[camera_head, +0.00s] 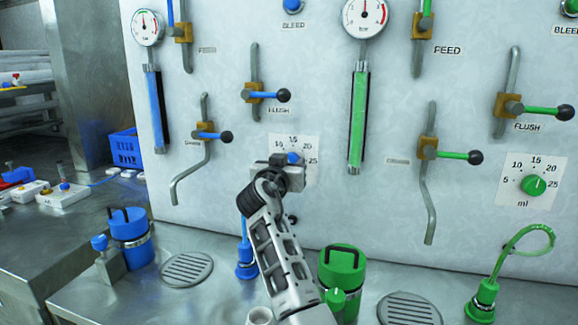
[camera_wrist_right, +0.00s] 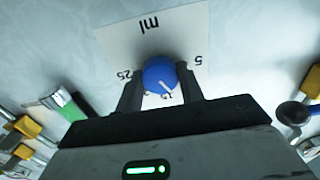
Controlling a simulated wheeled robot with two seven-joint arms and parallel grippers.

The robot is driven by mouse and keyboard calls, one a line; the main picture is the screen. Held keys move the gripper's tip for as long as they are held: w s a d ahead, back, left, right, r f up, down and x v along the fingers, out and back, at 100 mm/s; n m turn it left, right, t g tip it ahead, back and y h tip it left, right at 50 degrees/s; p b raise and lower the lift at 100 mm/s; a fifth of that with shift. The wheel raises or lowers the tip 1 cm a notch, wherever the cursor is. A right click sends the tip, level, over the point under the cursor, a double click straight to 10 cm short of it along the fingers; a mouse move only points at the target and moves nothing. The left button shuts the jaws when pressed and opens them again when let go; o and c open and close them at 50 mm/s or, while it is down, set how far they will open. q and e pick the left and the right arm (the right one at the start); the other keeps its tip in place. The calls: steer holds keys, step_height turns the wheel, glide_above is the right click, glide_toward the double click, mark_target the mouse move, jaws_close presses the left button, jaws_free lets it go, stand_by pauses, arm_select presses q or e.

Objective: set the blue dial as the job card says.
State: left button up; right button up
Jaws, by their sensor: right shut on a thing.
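The blue dial (camera_head: 293,158) is on a white scale card (camera_head: 310,148) marked 15, 20 and 25 on the wall panel. My right gripper (camera_head: 290,163) is at the dial and partly covers the card. In the right wrist view, the blue dial (camera_wrist_right: 160,75) sits between the two fingers of the right gripper (camera_wrist_right: 160,84), shut on it. That view is upside down, with 25 at left and 5 at right. The dial's white mark points down and slightly right, near a partly hidden number. My left gripper is not in view. I see no job card.
A green dial (camera_head: 533,185) with its own scale is at right. Blue-handled (camera_head: 270,95) and green-handled levers (camera_head: 452,154) stick out around my arm. A blue canister (camera_head: 130,240) and a green canister (camera_head: 341,275) stand on the steel counter (camera_head: 215,300) below.

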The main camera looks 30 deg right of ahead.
arm_select(q)
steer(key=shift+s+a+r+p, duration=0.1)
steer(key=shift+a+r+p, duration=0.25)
steer(key=shift+p, duration=0.8)
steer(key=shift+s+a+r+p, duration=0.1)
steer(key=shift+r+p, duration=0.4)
steer(key=shift+p, duration=0.6)
arm_select(e)
steer(key=shift+n, duration=6.2)
steer(key=shift+f, duration=0.1)
steer(key=o, duration=1)
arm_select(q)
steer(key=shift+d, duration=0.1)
